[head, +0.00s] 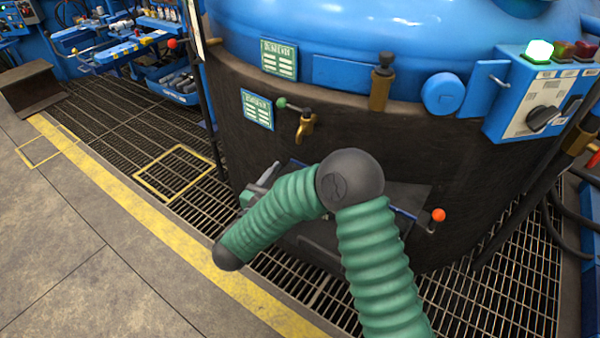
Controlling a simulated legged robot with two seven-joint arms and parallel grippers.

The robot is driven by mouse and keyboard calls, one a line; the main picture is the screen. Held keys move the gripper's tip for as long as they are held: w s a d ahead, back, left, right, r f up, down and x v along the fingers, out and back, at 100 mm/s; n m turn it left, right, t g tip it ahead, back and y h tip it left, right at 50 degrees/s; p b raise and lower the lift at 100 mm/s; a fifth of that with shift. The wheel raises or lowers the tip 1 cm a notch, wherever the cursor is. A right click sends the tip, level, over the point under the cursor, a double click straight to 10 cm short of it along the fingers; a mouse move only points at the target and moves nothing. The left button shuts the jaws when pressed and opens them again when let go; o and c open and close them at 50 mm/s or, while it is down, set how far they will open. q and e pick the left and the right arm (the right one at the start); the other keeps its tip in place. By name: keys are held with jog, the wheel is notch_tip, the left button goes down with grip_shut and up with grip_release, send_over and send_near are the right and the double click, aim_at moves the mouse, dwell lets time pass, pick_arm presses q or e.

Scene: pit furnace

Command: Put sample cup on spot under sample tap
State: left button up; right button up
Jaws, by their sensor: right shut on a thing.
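The sample tap (306,126) is a brass tap with a green-knobbed handle on the dark lower wall of the blue furnace vessel. My right arm, in a green ribbed sleeve, bends across the middle of the view. My right gripper (262,184) is small and partly hidden behind my forearm, below and left of the tap, near the vessel wall. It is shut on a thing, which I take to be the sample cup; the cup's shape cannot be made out. The spot under the tap is hidden behind my arm. My left gripper is not in view.
A dark shelf (408,192) juts from the vessel behind my elbow, near an orange knob (438,215). A control box (545,90) with a lit green lamp is at upper right. Grating and a yellow floor line (130,205) lie left. A blue workbench (125,48) stands far left.

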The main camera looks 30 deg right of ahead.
jog(key=b+x, duration=0.1)
jog(key=x, duration=0.5)
jog(key=shift+w+d, duration=0.2)
jog(key=shift+d, duration=0.05)
jog(key=shift+w+d+f+b, duration=0.1)
jog(key=shift+w+d+b, duration=0.25)
jog(key=shift+d, duration=0.2)
notch_tip(320, 180, down, 4)
jog(key=shift+s+a+r+b, duration=0.1)
jog(key=shift+a+r+b, duration=0.05)
jog(key=shift+b, duration=1.05)
jog(key=shift+r, duration=0.2)
jog(key=o, duration=1.5)
jog(key=shift+a+p, duration=0.1)
jog(key=shift+p, duration=0.2)
